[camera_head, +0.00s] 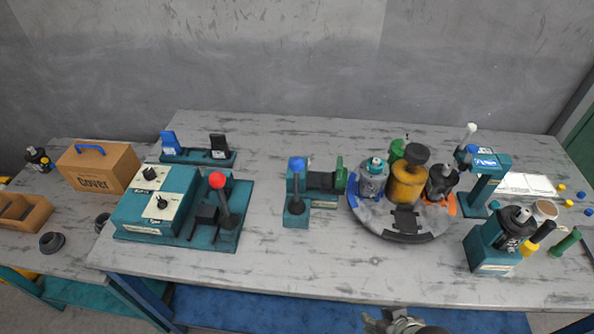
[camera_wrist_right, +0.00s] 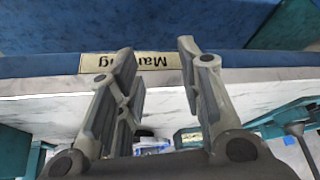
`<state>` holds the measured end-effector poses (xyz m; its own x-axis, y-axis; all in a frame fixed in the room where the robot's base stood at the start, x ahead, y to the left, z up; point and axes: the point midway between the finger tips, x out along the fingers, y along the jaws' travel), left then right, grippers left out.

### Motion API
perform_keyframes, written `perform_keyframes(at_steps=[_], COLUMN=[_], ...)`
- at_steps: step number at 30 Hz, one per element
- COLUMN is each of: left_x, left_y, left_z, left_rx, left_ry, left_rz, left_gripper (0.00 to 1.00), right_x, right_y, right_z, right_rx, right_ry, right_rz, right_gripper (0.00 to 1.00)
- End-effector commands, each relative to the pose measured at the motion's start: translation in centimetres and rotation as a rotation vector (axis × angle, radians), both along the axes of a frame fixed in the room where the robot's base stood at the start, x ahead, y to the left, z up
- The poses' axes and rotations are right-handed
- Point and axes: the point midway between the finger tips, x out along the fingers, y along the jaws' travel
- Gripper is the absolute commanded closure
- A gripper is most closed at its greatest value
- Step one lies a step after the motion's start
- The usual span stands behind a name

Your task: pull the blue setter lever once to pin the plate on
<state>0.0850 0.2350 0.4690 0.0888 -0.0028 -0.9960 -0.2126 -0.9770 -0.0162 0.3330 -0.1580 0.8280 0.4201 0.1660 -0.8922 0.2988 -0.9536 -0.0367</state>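The blue setter lever (camera_head: 297,165) has a blue knob on a dark stem and stands about upright on a small teal fixture (camera_head: 296,215) at the middle of the table. A dark part and a green end block (camera_head: 340,178) sit just right of it; I cannot tell whether a plate is among them. My right gripper (camera_head: 395,322) is at the bottom edge, in front of the table and well short of the lever. In the right wrist view its two fingers (camera_wrist_right: 160,90) are apart with nothing between them. My left gripper is not in view.
A teal box with a red-knobbed lever (camera_head: 217,181) stands to the left. A round turntable (camera_head: 405,237) with several motor parts stands to the right, near a teal press (camera_head: 485,165). The table's front edge carries a label (camera_wrist_right: 130,62). Bare tabletop lies before the lever fixture.

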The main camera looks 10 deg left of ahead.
Motion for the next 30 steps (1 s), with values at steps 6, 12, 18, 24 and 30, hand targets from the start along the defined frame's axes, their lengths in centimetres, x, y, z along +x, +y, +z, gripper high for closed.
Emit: perform_keyframes(at_steps=[6,12,18,24,30], left_x=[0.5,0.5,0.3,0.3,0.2], left_y=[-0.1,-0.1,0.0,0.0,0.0], left_z=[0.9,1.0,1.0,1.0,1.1], left_rx=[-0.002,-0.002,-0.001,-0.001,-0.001], left_ry=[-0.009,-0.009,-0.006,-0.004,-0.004], left_rz=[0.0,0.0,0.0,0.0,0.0], left_gripper=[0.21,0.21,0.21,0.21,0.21], right_x=[6.7,11.4,16.1,18.9,20.0], right_y=[7.4,12.6,15.7,15.9,15.9], right_z=[6.4,10.0,13.3,15.0,15.5], right_rx=[0.172,0.305,0.41,0.442,0.448], right_ry=[-0.301,-0.549,-0.808,-0.967,-1.015], right_rz=[0.187,0.284,0.298,0.257,0.235], right_gripper=[0.65,0.65,0.65,0.65,0.65])
